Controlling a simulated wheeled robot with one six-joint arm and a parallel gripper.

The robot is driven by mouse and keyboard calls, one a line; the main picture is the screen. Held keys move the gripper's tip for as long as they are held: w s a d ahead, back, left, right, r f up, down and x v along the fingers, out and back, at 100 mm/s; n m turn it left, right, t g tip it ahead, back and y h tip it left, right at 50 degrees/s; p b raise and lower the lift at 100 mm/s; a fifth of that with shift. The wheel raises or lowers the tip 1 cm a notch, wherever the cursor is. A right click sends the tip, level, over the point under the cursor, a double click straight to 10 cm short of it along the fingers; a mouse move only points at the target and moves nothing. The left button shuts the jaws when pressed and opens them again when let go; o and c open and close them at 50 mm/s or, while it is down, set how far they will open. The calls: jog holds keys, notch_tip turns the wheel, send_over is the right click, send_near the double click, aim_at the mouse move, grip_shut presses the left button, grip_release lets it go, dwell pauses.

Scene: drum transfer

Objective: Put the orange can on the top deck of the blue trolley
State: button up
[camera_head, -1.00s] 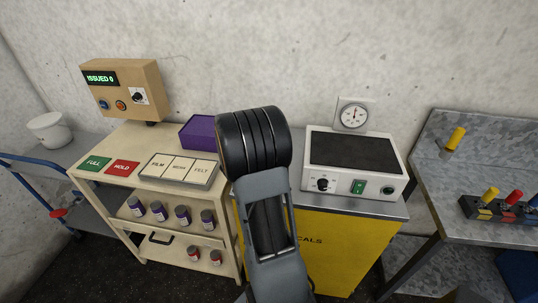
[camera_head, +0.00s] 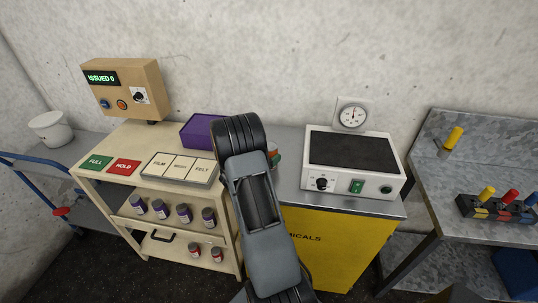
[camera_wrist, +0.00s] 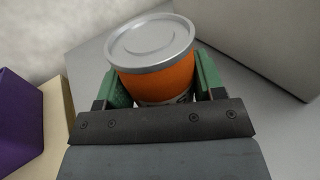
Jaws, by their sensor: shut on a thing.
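The orange can (camera_wrist: 158,76), with a grey lid, is held between the green fingers of my gripper (camera_wrist: 162,88) in the wrist view. It stands over or on the grey top of the yellow cabinet; I cannot tell if it touches. In the head view my arm hides the can, and only a bit of my gripper (camera_head: 275,157) shows. The blue trolley (camera_head: 30,163) is at the far left, partly cut off by the picture edge. A white tub (camera_head: 50,129) stands on its top deck.
A cream cart (camera_head: 128,182) with a purple bin (camera_head: 198,132), label tiles and several small jars stands between trolley and cabinet. A hot plate (camera_head: 352,160) sits right of my gripper on the yellow cabinet (camera_head: 325,240). A grey bench (camera_head: 480,165) is at the right.

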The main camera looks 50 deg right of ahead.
jog(key=shift+f, duration=0.1)
jog(key=o, duration=0.8)
jog(key=shift+f, duration=0.15)
jog(key=shift+c, duration=0.2)
jog(key=o, duration=0.5)
